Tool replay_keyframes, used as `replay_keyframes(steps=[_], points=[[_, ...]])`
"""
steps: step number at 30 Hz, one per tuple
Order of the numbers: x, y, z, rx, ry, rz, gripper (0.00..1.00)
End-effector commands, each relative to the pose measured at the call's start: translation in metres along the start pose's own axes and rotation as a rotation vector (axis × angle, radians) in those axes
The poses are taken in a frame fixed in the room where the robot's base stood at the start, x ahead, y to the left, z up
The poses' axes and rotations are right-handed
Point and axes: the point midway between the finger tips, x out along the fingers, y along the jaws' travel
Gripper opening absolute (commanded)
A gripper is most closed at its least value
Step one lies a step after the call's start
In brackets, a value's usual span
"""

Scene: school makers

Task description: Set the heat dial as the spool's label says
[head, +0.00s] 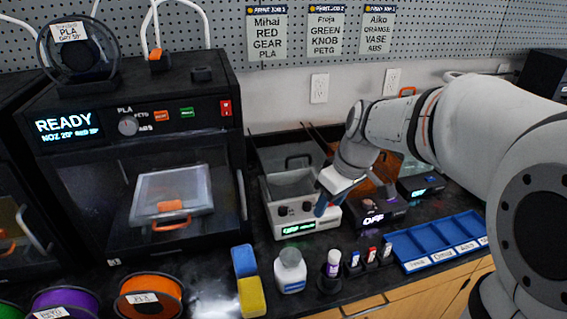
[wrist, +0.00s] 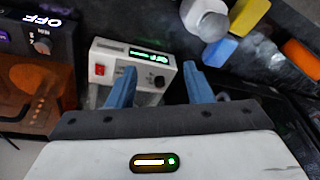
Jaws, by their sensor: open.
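A black spool (head: 75,50) stands on top of the left printer; its white label (head: 69,32) reads PLA, with smaller text that looks like "DRY 50". The printer's front has a round grey dial (head: 128,126) ringed by the words PLA, PETG and ABS. A white box (head: 300,212) on the bench has a green OFF display, a red switch (wrist: 99,70) and a black knob (wrist: 159,82). I cannot tell which is the heat dial. My gripper (wrist: 160,84) is open and empty; its blue fingers show over the white box, either side of the knob in the wrist view.
The printer's screen (head: 68,126) reads READY. A dark unit (head: 378,212) reading OFF stands right of the white box. A blue tray (head: 435,242), a white bottle (head: 290,272), small bottles and a blue-yellow sponge (head: 248,280) line the front. Orange and purple spools lie left.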

Motion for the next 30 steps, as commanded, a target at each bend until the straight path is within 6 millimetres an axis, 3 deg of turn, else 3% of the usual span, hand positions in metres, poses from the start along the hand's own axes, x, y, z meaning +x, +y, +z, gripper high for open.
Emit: replay_keyframes(steps=[1,3,6,10,17,24,30], points=[[0.02,0.007,-0.019,-0.084,0.007,-0.031,0.46],[0.036,0.013,-0.045,-0.205,0.029,-0.067,0.46],[0.055,0.021,-0.074,-0.346,0.06,-0.105,0.46],[0.072,0.025,-0.098,-0.466,0.091,-0.134,0.46],[0.091,0.025,-0.109,-0.525,0.108,-0.147,0.46],[0.129,0.018,-0.11,-0.524,0.106,-0.147,0.46],[0.15,0.015,-0.112,-0.523,0.107,-0.145,0.46]])
